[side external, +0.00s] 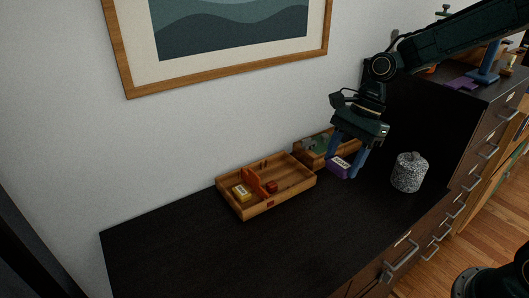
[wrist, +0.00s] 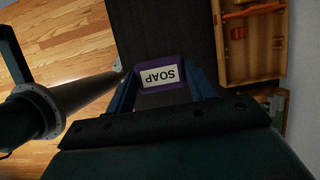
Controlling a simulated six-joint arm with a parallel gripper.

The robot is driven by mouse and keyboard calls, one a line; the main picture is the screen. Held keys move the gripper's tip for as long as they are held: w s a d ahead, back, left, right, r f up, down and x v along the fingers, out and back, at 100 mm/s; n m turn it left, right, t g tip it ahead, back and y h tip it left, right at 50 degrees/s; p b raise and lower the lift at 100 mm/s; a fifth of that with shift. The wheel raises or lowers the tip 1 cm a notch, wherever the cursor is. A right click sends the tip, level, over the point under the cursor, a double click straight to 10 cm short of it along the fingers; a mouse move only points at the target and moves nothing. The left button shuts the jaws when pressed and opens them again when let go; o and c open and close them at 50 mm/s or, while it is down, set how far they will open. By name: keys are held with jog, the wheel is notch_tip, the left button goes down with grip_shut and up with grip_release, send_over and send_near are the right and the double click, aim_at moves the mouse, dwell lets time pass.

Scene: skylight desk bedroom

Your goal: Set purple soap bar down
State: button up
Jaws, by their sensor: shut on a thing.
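The purple soap bar (side external: 339,169) has a white label and is between the blue fingers of my gripper (side external: 347,162). In the wrist view the purple soap bar (wrist: 160,74) shows its label reading SOAP, upside down, with a finger of my gripper (wrist: 161,88) on each side. My gripper is shut on it. In the side view it is low over the dark desk top (side external: 290,240), in front of the back wooden box. I cannot tell whether the bar touches the desk.
A speckled lidded jar (side external: 409,172) stands to the right. The front desk area is clear.

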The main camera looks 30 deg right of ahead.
jog(key=shift+f, duration=0.1)
jog(key=shift+w+d+f+n+g, duration=0.2)
jog(key=shift+f+n+g, duration=0.05)
jog(key=shift+f+n, duration=0.3)
jog(key=shift+w+d+f+n+g, duration=0.15)
jog(key=shift+d+f+n+g, duration=0.2)
jog(key=shift+n, duration=0.3)
jog(key=w+d+f+n+g+h, duration=0.1)
jog(key=d+f+n+g+h, duration=0.2)
jog(key=f+n, duration=0.8)
jog(key=shift+d+f+n+h, duration=0.2)
jog(key=shift+n+h, duration=0.6)
jog(key=shift+n, duration=1.5)
jog(key=shift+w, duration=0.1)
jog(key=shift+w+a, duration=0.1)
jog(key=w+a+r+m+t+y, duration=0.2)
jog(key=r+m, duration=0.5)
jog(key=m, duration=0.2)
jog(key=w+a+r+m+t+y, duration=0.2)
jog(key=r+m, duration=0.4)
jog(key=m, duration=0.3)
jog(key=shift+w+a+r+y, duration=0.3)
jog(key=shift+a+r, duration=0.1)
jog(key=shift+a, duration=0.2)
